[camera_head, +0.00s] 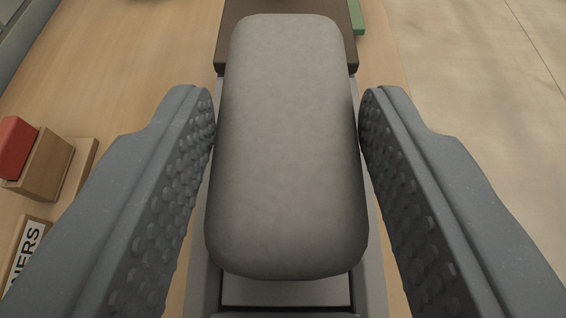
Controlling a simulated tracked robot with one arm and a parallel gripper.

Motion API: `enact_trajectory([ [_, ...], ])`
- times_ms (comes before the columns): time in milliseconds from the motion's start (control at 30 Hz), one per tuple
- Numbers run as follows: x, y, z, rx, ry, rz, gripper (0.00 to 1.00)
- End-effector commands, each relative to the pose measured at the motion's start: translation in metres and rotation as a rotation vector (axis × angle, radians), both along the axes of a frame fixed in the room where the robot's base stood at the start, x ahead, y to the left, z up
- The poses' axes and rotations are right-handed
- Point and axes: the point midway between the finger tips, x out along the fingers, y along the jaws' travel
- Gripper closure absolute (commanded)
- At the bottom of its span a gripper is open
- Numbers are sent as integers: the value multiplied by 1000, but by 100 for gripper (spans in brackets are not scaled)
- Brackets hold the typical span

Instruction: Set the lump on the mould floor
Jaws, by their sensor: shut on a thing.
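The lump (288,150) is a large grey block with rounded edges, in the middle of the head camera view. My gripper (288,115) is shut on it, with one dark, studded finger against its left side and the other against its right. Below and behind the lump, parts of a grey frame and a dark brown block (228,50) show. I cannot tell whether these belong to the mould; the lump hides most of what lies under it. The gap between the lump and what is beneath it cannot be judged.
A wooden table (140,60) spreads on the left. On it stand a wooden block with a red top (17,146) and a partly cut-off lettered sign (30,245). A green piece (356,17) shows at the top. Pale floor (480,80) lies to the right.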

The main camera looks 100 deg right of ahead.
Motion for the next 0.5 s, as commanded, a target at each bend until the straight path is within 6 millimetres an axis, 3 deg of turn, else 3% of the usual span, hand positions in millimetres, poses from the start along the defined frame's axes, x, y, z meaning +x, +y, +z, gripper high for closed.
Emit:
enact_trajectory([
  [233, 0, 0, -2, -1, 0, 1, 97],
  [267, 0, 0, -2, 0, 0, 0, 50],
  [300, 0, 0, -2, 0, 0, 0, 39],
  [500, 0, 0, -2, 0, 0, 0, 37],
])
